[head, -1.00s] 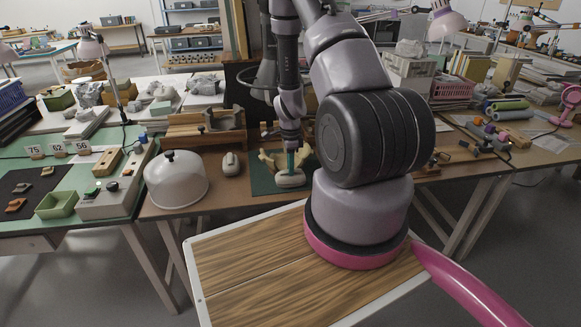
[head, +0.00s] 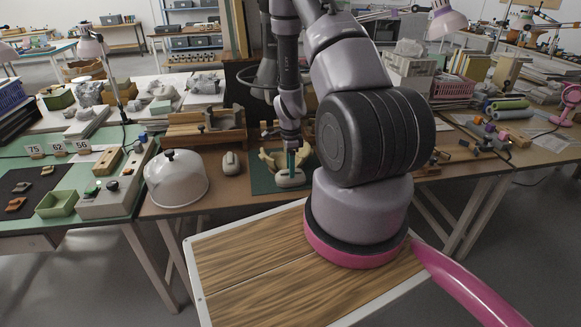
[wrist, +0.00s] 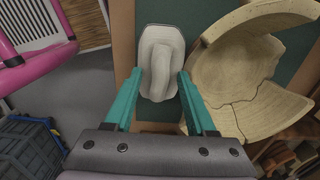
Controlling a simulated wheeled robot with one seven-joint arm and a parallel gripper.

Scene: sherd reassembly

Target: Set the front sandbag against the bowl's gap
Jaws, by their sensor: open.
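The front sandbag (head: 290,178) is a pale bag with a raised ridge. It lies at the front of the dark green mat (head: 262,187). In the wrist view the sandbag (wrist: 160,62) shows between and just beyond the teal fingertips. The cream bowl (wrist: 245,75) lies to its right there, built of several sherds with visible cracks. My gripper (wrist: 159,80) is open, with one finger either side of the sandbag's ridge. Whether the fingers touch it is unclear.
A white dome with a black knob (head: 176,180) stands further left. A wooden box (head: 205,130) stands behind.

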